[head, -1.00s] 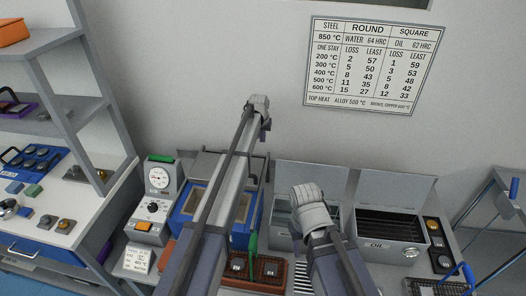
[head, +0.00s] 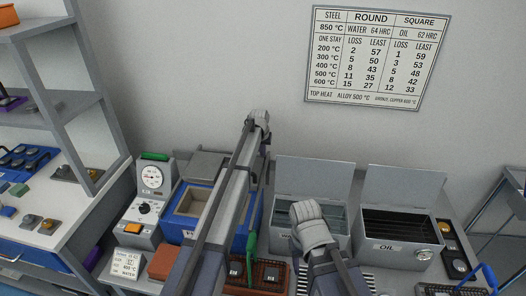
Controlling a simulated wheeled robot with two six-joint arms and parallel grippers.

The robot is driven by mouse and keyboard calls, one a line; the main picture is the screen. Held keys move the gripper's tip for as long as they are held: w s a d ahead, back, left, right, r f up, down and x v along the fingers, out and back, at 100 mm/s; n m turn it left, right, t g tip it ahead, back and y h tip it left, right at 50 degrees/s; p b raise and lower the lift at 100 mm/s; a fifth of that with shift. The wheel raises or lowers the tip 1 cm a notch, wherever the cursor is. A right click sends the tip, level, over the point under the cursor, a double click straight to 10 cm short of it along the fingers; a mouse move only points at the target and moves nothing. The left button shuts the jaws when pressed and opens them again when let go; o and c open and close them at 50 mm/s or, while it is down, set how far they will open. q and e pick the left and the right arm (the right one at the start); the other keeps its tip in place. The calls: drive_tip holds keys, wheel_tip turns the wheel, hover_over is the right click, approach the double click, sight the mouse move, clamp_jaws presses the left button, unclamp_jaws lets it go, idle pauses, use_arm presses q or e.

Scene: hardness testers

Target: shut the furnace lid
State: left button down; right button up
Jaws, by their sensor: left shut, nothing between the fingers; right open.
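The furnace (head: 170,229) is a blue box left of centre on the bench. Its pale-rimmed chamber (head: 188,207) shows, and its grey lid (head: 207,164) stands raised at the back. My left arm crosses in front of the furnace and hides its right part. My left gripper (head: 265,137) is shut and empty, to the right of the lid and apart from it in the picture; its fingers show only in part. My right gripper (head: 311,226) is open over the front of the water tank; its fingers are mostly hidden behind its wrist.
A hardness tester (head: 147,205) with a dial stands left of the furnace. A grey tank (head: 313,172) and an oil tank (head: 398,247), both with raised lids, stand to the right. A basket with a green handle (head: 250,244) is in front. A wall chart (head: 377,57) hangs behind.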

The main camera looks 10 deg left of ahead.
sight(254, 182)
use_arm(q)
drive_tip(key=shift+s+r, duration=0.15)
drive_tip(key=shift+s, duration=0.95)
drive_tip(key=shift+s, duration=0.1)
drive_tip(key=s, duration=1.6)
drive_tip(key=shift+s+a, duration=0.3)
drive_tip(key=shift+s, duration=0.35)
